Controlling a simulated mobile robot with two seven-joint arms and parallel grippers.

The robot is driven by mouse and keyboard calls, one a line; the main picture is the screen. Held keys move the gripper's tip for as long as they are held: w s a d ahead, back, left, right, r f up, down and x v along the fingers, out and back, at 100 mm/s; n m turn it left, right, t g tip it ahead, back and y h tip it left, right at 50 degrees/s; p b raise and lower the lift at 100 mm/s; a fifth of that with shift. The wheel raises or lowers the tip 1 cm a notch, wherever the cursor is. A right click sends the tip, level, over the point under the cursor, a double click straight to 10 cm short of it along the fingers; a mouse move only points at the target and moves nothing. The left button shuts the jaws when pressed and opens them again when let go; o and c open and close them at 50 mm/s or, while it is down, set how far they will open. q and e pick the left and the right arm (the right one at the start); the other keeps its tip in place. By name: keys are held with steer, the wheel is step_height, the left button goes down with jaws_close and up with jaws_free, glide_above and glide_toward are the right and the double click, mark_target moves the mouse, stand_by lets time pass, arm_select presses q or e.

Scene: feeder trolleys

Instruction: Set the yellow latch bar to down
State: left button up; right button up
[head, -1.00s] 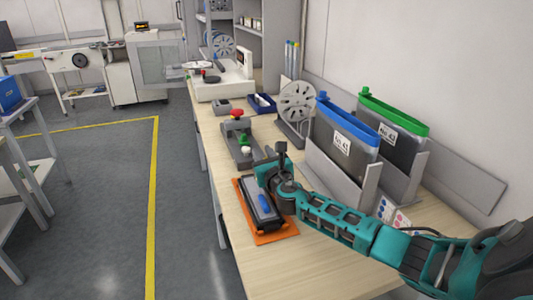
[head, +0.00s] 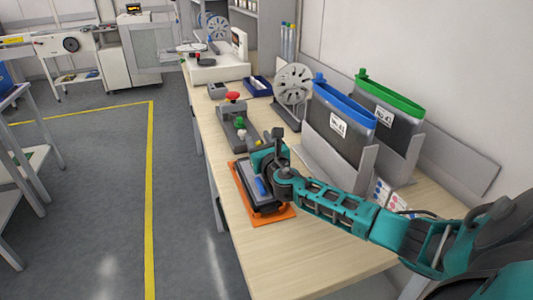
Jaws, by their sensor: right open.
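I see no part that I can clearly identify as the yellow latch bar. A small yellow strip (head: 14,40) shows on the white machine at the far left back, too small to tell what it is. My right gripper (head: 262,160) is teal and open, over the far end of a dark device with a blue part on an orange mat (head: 277,214). Its fingertips are partly hidden, and I cannot tell whether it touches the device. My left gripper is not in view.
A wooden bench (head: 300,245) runs along the right wall. It holds a grey fixture with a red knob (head: 233,96), a reel (head: 294,84), and bins with blue (head: 345,104) and green (head: 393,102) rims. The grey floor left of the bench is clear, with a yellow line (head: 150,200).

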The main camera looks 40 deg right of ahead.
steer(key=v, duration=1.2)
steer(key=shift+p, duration=0.35)
